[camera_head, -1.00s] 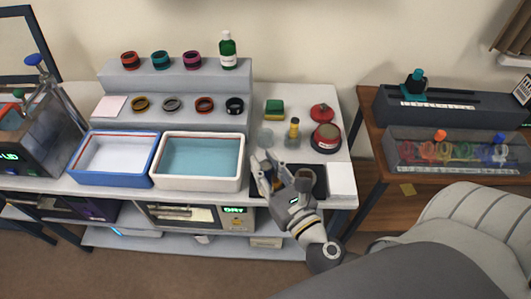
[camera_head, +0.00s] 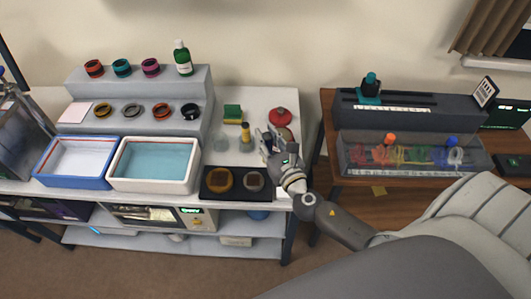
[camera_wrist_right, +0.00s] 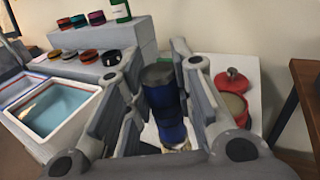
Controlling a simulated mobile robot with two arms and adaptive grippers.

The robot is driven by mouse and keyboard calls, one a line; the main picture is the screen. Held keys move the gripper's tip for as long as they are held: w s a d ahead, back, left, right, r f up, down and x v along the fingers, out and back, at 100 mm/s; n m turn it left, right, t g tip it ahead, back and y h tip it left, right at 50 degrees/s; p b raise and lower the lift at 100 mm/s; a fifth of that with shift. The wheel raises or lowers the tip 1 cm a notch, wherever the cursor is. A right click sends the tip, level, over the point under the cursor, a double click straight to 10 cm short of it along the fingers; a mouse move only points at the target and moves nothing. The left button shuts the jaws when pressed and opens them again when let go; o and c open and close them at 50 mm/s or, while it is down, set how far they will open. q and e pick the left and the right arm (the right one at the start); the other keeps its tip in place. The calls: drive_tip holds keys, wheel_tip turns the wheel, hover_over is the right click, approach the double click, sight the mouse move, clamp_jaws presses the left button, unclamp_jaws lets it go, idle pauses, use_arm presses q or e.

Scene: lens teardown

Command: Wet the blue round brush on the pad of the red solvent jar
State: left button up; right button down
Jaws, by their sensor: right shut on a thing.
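My right gripper (camera_head: 272,138) stands at the right end of the white table, by the red solvent jar (camera_head: 285,133), which it partly hides. In the right wrist view the fingers of this gripper (camera_wrist_right: 160,110) are shut on the blue round brush (camera_wrist_right: 170,112), which has a dark upper end; its lower end is mostly hidden. The open jar shows there too (camera_wrist_right: 234,108), to the right of the fingers, with a tan pad inside its red rim. The brush looks apart from the pad. The red lid (camera_head: 281,116) lies behind the jar. My left gripper is out of view.
A yellow-capped bottle (camera_head: 245,134), a clear glass (camera_head: 221,143) and a sponge (camera_head: 232,113) stand left of the gripper. A black tray (camera_head: 237,194) with two rings lies in front. A white-rimmed water basin (camera_head: 152,186) is further left. A gap separates the brown table (camera_head: 345,187).

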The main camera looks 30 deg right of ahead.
drive_tip(key=w+d+r+m+h+p, duration=0.2)
drive_tip(key=w+d+r+h, duration=0.1)
drive_tip(key=w+d, duration=0.75)
wheel_tip(320, 180, down, 6)
drive_tip(key=b, duration=0.5)
drive_tip(key=shift+s+d+f, duration=0.2)
drive_tip(key=shift+s+d, duration=0.1)
drive_tip(key=shift+s, duration=0.15)
drive_tip(key=shift+f+b, duration=0.55)
drive_tip(key=shift+b, duration=0.15)
idle(0.4)
drive_tip(key=shift+s+f, duration=0.1)
idle(0.4)
wheel_tip(320, 180, up, 7)
drive_tip(key=p, duration=0.6)
drive_tip(key=shift+p, duration=0.35)
idle(0.5)
